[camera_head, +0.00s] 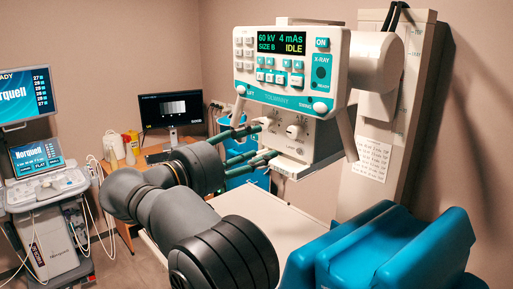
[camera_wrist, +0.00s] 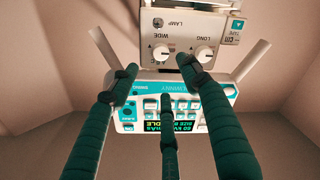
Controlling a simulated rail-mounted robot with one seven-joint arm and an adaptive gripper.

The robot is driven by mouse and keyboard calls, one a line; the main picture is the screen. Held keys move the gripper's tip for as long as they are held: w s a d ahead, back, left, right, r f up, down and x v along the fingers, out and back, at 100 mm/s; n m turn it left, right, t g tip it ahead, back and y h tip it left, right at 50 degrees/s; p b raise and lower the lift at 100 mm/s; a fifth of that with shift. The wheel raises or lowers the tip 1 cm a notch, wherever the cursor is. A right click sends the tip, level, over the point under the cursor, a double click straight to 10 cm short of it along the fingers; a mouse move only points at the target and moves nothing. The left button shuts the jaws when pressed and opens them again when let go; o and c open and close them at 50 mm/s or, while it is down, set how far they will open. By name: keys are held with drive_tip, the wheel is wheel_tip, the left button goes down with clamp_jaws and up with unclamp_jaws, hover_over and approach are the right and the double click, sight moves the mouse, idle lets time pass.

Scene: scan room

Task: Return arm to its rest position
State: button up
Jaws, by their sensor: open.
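My arm (camera_head: 165,205) reaches from the bottom of the head view up towards the X-ray tube head (camera_head: 245,60). My three-fingered gripper (camera_head: 266,140) is at the left side of the box with dials (camera_head: 310,135) under that head. It is open and holds nothing. In the wrist view the gripper's dark green fingers (camera_wrist: 158,75) are spread, with the WIDE dial (camera_wrist: 161,52) and LONG dial (camera_wrist: 204,54) beyond them, upside down. I cannot tell whether a fingertip touches the box. The panel display (camera_head: 281,43) reads 60 kV, 4 mAs, SIZE B, IDLE.
A pale table top (camera_head: 262,212) lies below the gripper. Blue padded supports (camera_head: 385,250) stand at the lower right, and the column (camera_head: 405,110) behind them. A desk with a monitor (camera_head: 171,109) is at the back, an ultrasound cart (camera_head: 45,195) at the left.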

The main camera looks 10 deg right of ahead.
sight(292, 133)
drive_tip(key=x, duration=1.2)
drive_tip(key=shift+d, duration=0.1)
drive_tip(key=shift+w+m+p, duration=0.1)
drive_tip(key=shift+m+p, duration=0.2)
drive_tip(key=shift+m, duration=0.2)
drive_tip(key=shift+f+m, duration=0.1)
drive_tip(key=shift+m, duration=0.2)
drive_tip(key=shift+b+v, duration=0.45)
drive_tip(key=shift+v, duration=0.6)
drive_tip(key=shift+d, duration=0.1)
